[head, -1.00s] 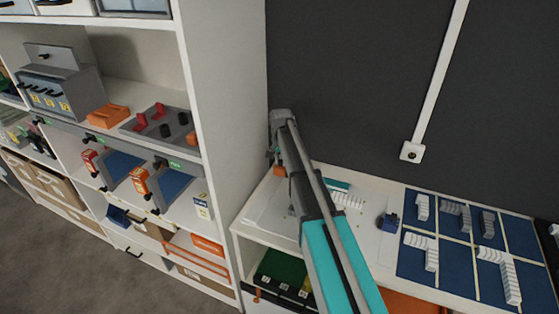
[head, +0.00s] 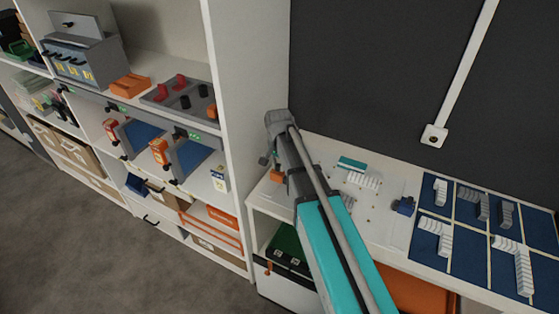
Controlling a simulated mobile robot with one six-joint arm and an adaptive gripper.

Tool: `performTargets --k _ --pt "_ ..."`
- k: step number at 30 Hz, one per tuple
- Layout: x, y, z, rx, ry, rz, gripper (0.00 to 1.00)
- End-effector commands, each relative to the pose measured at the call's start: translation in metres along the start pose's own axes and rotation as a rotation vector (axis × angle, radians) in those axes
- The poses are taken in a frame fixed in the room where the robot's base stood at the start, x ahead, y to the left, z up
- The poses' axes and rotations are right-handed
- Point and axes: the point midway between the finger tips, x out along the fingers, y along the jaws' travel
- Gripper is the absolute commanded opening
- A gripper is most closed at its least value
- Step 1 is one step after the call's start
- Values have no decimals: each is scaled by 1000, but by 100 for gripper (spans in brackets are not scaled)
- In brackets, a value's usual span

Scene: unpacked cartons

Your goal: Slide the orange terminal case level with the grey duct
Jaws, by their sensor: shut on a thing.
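The orange terminal case (head: 277,176) is a small orange block at the left end of the white bench top, just below the end of my arm. My gripper (head: 267,162) is small and partly hidden by my own wrist. It is shut on the orange case. My arm covers part of the bench beside it, so whether the case touches the bench is hard to tell. I cannot pick out the grey duct for certain; it may be behind my arm.
A teal piece (head: 352,163) and white blocks (head: 362,180) lie right of my arm, with a dark blue block (head: 404,206) beyond. A blue sectioned mat (head: 470,266) holds several pale blocks. A tall white shelf (head: 247,100) stands close on the left.

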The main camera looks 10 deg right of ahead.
Motion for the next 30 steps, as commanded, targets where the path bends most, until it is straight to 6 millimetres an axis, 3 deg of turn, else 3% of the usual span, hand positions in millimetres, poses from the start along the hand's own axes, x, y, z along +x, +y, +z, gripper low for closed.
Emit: performTargets --k 7,8,13,30 --pt "0 -2 0 0 -2 -5 0" --pt "0 -2 0 0 -2 -5 31" --pt "0 -2 -1 0 -1 -3 60" --pt "-1 0 -1 1 0 0 60"
